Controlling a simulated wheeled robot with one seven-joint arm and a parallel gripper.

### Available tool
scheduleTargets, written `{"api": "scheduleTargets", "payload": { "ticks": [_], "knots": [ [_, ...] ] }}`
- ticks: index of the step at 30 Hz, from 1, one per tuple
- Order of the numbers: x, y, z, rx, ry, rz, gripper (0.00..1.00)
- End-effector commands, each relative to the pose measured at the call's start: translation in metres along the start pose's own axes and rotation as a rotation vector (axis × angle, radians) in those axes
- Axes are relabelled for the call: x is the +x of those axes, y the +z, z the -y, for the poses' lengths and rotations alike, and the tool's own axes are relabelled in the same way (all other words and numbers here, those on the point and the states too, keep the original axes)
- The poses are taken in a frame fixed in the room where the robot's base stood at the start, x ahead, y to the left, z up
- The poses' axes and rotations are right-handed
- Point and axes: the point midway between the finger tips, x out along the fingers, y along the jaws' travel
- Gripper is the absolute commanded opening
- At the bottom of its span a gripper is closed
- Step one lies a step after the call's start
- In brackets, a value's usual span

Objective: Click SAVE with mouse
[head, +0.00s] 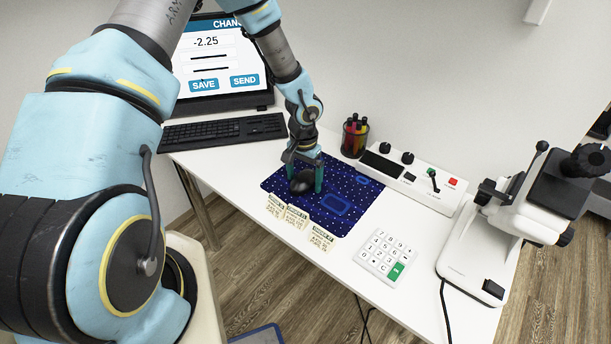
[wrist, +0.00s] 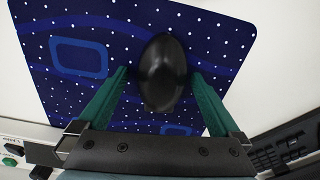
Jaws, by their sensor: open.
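The black mouse (head: 301,183) lies on the dark blue, white-dotted mat (head: 345,188). My gripper (head: 305,180) is open and points down over the mat, with one green finger on each side of the mouse. In the wrist view the mouse (wrist: 163,72) sits between the two fingertips, with a gap to each; whether they touch the mat I cannot tell. The monitor (head: 218,60) stands at the back left and shows -2.25, a SAVE button (head: 203,85) and a SEND button (head: 245,80). I can make out no cursor on the screen.
A black keyboard (head: 222,131) lies before the monitor. A pen cup (head: 355,136), a white control box (head: 413,178), a keypad (head: 385,255) and a microscope-like device (head: 535,200) stand to the right.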

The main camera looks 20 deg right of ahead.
Motion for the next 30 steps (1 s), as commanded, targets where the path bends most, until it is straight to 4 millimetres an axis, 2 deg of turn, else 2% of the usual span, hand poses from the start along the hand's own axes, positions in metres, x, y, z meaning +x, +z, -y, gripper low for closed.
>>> {"api": "scheduleTargets", "payload": {
  "ticks": [8, 11, 21, 25, 30],
  "knots": [
    [-0.003, 0.000, 0.000, 0.000, 0.000, 0.000, 1.00],
    [-0.013, -0.001, -0.001, -0.001, 0.000, -0.001, 1.00],
    [-0.063, -0.005, -0.006, -0.002, 0.000, 0.000, 1.00],
    [-0.075, -0.007, -0.007, -0.003, -0.001, 0.001, 1.00],
    [-0.080, -0.007, -0.008, -0.003, 0.000, 0.001, 1.00]
  ]
}}
